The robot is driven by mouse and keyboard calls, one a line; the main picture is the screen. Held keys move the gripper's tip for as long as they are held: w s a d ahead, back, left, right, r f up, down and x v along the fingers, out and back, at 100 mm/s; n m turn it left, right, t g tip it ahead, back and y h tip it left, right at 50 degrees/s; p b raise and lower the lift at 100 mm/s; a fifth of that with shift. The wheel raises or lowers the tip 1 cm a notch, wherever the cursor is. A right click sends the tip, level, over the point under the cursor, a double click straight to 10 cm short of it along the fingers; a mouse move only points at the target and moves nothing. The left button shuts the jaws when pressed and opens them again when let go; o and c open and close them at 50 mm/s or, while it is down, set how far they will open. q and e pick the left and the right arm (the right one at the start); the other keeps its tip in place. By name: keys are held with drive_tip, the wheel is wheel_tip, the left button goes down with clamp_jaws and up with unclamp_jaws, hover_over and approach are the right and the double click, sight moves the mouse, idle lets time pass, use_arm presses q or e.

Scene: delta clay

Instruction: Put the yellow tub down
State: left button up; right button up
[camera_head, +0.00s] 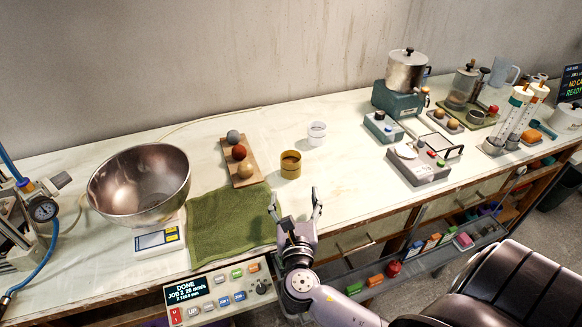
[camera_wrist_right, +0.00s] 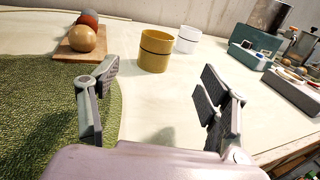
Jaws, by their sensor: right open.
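The yellow tub (camera_head: 290,165) stands upright on the pale worktop, just right of the wooden board and beyond the green mat. It also shows upright in the right wrist view (camera_wrist_right: 155,50), ahead of the fingers and apart from them. My right gripper (camera_head: 295,203) is open and empty at the front of the worktop, on the near side of the tub. In the right wrist view its two fingers (camera_wrist_right: 158,98) are spread wide with bare worktop between them. My left gripper is not in view.
A white cup (camera_head: 317,133) stands behind the tub. A wooden board (camera_head: 243,176) with several balls lies to its left. The green mat (camera_head: 225,232), a scale (camera_head: 158,240) and a metal bowl (camera_head: 140,182) are further left. Worktop right of the tub is clear.

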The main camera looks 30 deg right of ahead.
sight(292, 166)
drive_tip(key=x, duration=0.4)
drive_tip(key=shift+w+d+r+p, duration=0.1)
drive_tip(key=shift+w+r+p, duration=0.05)
drive_tip(key=shift+p, duration=0.25)
drive_tip(key=x, duration=0.4)
drive_tip(key=shift+w+p, duration=0.25)
drive_tip(key=shift+p, duration=0.1)
drive_tip(key=shift+w+d, duration=0.3)
drive_tip(key=shift+w, duration=0.2)
drive_tip(key=shift+p+x, duration=0.65)
drive_tip(key=shift+x, duration=1.95)
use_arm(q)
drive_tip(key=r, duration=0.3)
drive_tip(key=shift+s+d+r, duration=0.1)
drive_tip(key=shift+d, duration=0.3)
use_arm(e)
drive_tip(key=shift+a, duration=0.1)
drive_tip(key=shift+c, duration=0.5)
drive_tip(key=c, duration=1.2)
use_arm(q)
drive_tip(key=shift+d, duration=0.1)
use_arm(e)
drive_tip(key=shift+c, duration=1)
